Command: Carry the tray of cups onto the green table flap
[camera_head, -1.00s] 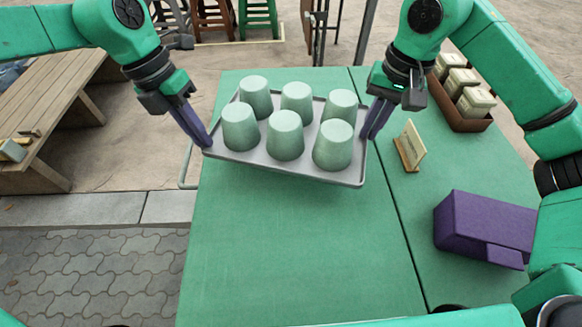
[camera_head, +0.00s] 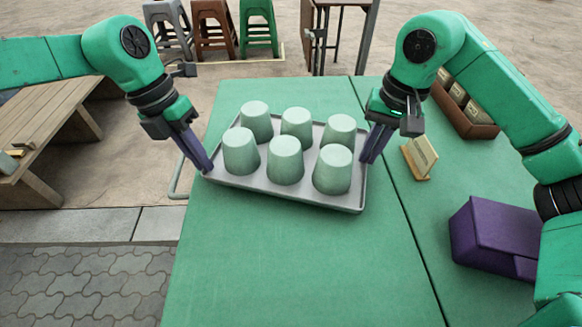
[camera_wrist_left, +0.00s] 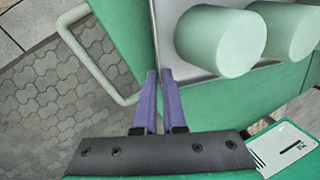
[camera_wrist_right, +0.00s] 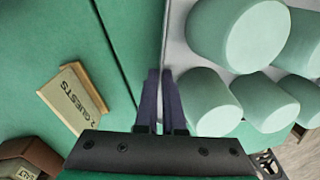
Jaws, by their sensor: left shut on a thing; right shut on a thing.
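A grey tray (camera_head: 290,193) carries several pale green upside-down cups (camera_head: 286,160) in two rows. It is over the left part of the green table surface (camera_head: 270,260), left of the seam, and sits slightly skewed. I cannot tell whether it touches the surface. My left gripper (camera_head: 207,165) is shut on the tray's left rim, and the left wrist view shows its purple fingers (camera_wrist_left: 157,80) on that edge. My right gripper (camera_head: 368,157) is shut on the right rim, as the right wrist view shows (camera_wrist_right: 160,80). All cups stand inside the rim.
Right of the seam are a small sign (camera_head: 420,157) reading "GUESTS", a purple box (camera_head: 490,235) and a brown box (camera_head: 467,115) holding several cards. A bench (camera_head: 40,130) stands at the left and stools (camera_head: 215,27) at the back. The green surface in front of the tray is clear.

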